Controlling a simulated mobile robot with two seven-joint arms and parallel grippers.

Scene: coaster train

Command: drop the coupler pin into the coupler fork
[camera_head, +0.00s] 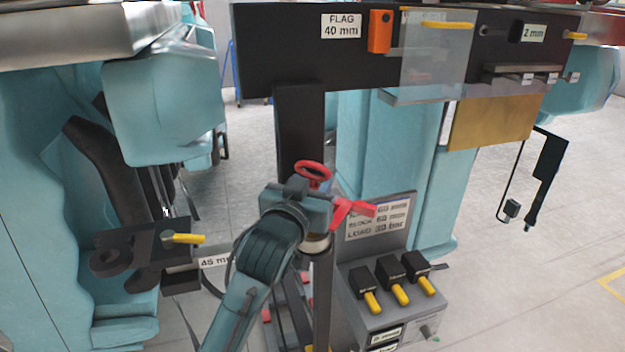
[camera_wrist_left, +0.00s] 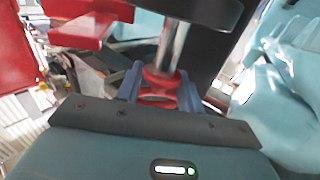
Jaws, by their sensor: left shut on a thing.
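My left gripper (camera_head: 308,186) is at the middle of the head view, its arm rising from the bottom. It is shut on the coupler pin, whose red ring handle (camera_head: 313,172) shows above the gripper. In the left wrist view the red ring (camera_wrist_left: 160,82) sits between the blue-grey fingers, and a shiny steel shaft (camera_wrist_left: 171,45) extends beyond it. A red forked-looking part (camera_head: 350,211) is just right of the gripper in the head view. I cannot tell whether it is the coupler fork, nor whether the pin touches anything. My right gripper is out of view.
A grey console (camera_head: 385,318) with several yellow levers stands at the lower right, close to the gripper. A dark beam (camera_head: 277,65) with a flag label crosses above. A dark bracket (camera_head: 115,238) with a yellow handle is at left. Teal train bodies surround this; floor at right is clear.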

